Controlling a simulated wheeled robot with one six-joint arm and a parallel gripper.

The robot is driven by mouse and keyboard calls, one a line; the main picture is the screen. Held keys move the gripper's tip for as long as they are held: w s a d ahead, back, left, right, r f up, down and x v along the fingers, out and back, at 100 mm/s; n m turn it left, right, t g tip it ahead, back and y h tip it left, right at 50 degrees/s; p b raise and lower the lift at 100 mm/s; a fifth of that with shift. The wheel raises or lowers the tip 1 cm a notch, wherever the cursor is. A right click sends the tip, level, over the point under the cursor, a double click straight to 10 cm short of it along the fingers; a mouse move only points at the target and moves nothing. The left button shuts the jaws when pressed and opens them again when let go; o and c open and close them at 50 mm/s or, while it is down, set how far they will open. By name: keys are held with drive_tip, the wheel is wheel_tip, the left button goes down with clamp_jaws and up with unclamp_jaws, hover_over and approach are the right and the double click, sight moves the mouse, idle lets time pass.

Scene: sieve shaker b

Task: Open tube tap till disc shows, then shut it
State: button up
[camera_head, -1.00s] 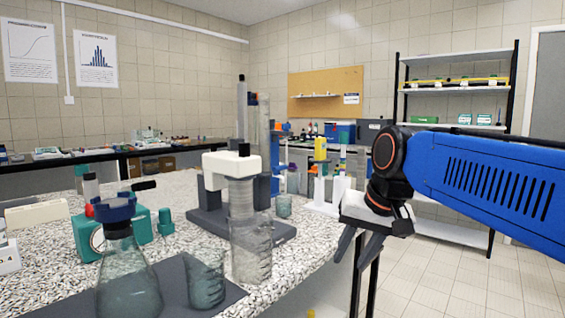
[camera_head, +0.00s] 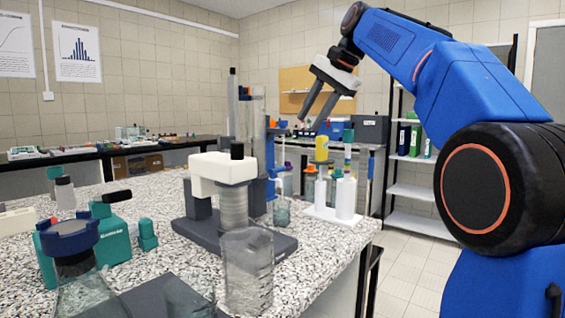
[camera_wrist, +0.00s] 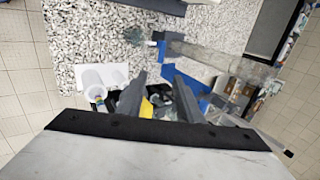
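No disc can be made out. My gripper (camera_head: 312,122) is open and empty, fingers pointing down, right of the tube's upper part; it also shows in the wrist view (camera_wrist: 157,84).
The white and grey sieve shaker (camera_head: 222,170) stands in front of the tube. A white rack (camera_head: 330,212) with bottles and a yellow-capped bottle (camera_head: 322,150) are below and right of my gripper. Glassware (camera_head: 247,270) fills the front of the speckled bench (camera_head: 310,275).

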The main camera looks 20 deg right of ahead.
sight(281, 168)
drive_tip(key=x, duration=1.7)
drive_tip(key=shift+w+f, duration=0.1)
drive_tip(key=shift+w, duration=0.05)
clamp_jaws()
